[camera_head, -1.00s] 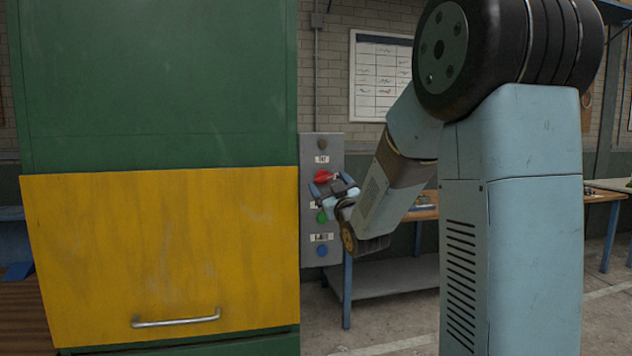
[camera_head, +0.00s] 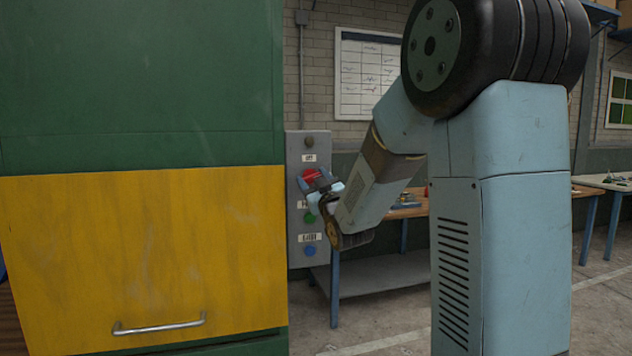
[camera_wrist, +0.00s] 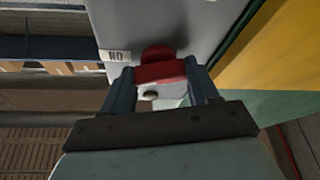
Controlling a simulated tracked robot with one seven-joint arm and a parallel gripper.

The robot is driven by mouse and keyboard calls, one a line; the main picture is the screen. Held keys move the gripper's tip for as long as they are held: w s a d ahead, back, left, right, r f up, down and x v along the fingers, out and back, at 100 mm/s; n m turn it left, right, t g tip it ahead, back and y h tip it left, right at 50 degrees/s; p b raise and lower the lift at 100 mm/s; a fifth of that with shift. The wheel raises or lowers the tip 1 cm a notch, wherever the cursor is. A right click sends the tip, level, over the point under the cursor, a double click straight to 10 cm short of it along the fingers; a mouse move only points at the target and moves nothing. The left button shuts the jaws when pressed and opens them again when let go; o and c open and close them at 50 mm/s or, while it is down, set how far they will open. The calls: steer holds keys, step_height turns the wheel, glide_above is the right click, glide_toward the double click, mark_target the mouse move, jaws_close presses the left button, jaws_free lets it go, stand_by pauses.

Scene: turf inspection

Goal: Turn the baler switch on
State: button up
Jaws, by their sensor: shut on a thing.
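The grey control panel (camera_head: 308,225) stands upright beside the green and yellow baler (camera_head: 150,245) in the head view. Its red switch handle (camera_wrist: 160,71) sits between the two fingers of my gripper (camera_wrist: 163,82) in the wrist view, and the gripper is shut on it. In the head view my gripper (camera_head: 318,184) is at the upper part of the panel and partly covers the red switch (camera_head: 310,174). A green button (camera_head: 310,217) and a blue button (camera_head: 310,251) are below. A label (camera_wrist: 115,55) shows beside the switch; I cannot read it surely.
A workbench (camera_head: 385,275) with small items stands behind my arm. Another table (camera_head: 605,182) is at the far right. The baler's yellow door has a metal handle (camera_head: 160,325). Floor is open at the lower right.

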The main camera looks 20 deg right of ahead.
steer(key=shift+c, duration=1.2)
steer(key=shift+a+m+h, duration=0.1)
steer(key=shift+m+h, duration=0.65)
steer(key=shift+m, duration=0.7)
steer(key=shift+m+h, duration=0.75)
steer(key=shift+m, duration=0.7)
steer(key=o, duration=1.1)
steer(key=shift+c, duration=0.2)
